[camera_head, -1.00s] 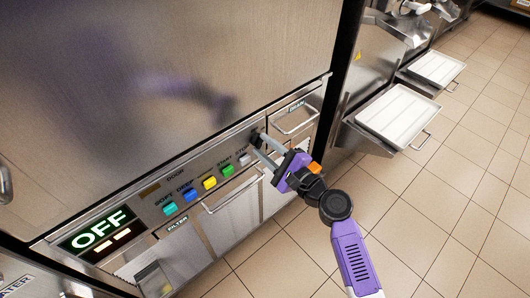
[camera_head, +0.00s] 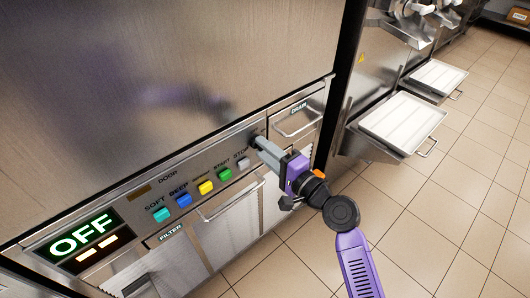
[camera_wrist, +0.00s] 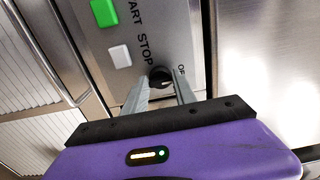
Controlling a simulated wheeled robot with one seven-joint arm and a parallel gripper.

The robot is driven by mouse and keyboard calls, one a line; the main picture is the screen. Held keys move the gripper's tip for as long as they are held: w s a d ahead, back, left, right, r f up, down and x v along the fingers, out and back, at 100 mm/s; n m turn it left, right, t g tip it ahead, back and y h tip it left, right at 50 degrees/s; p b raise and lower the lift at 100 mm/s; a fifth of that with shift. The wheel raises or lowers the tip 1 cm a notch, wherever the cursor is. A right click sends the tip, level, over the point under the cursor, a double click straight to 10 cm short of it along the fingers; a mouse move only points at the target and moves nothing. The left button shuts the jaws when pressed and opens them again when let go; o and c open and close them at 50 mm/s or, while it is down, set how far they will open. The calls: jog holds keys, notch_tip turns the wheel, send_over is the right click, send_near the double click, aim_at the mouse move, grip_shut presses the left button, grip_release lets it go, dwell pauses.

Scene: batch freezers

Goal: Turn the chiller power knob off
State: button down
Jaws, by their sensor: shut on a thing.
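The black round chiller power knob (camera_wrist: 160,76) is at the right end of the control panel, past the STOP button. It carries a light pointer mark. My gripper (camera_wrist: 163,82) has its two grey fingers on either side of the knob and is shut on it. A label beginning "OF" shows beside the right finger. In the head view my gripper (camera_head: 257,143) reaches the panel from the lower right, and its fingers mostly hide the knob. The lit display (camera_head: 83,238) at the panel's left end reads OFF in green.
A row of coloured buttons, with the green START button (camera_head: 224,174) and pale STOP button (camera_head: 243,163), lies left of my fingers. The DRAIN drawer (camera_head: 298,118) is to the right, the FILTER drawer (camera_head: 168,262) below. White trays (camera_head: 402,124) stand out at right above tiled floor.

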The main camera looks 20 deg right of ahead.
jog(key=shift+f, duration=0.1)
dwell(0.3)
jog(key=c, duration=1)
grip_release()
jog(key=shift+s, duration=0.1)
jog(key=v, duration=0.7)
jog(key=shift+s, duration=0.3)
jog(key=shift+d, duration=0.1)
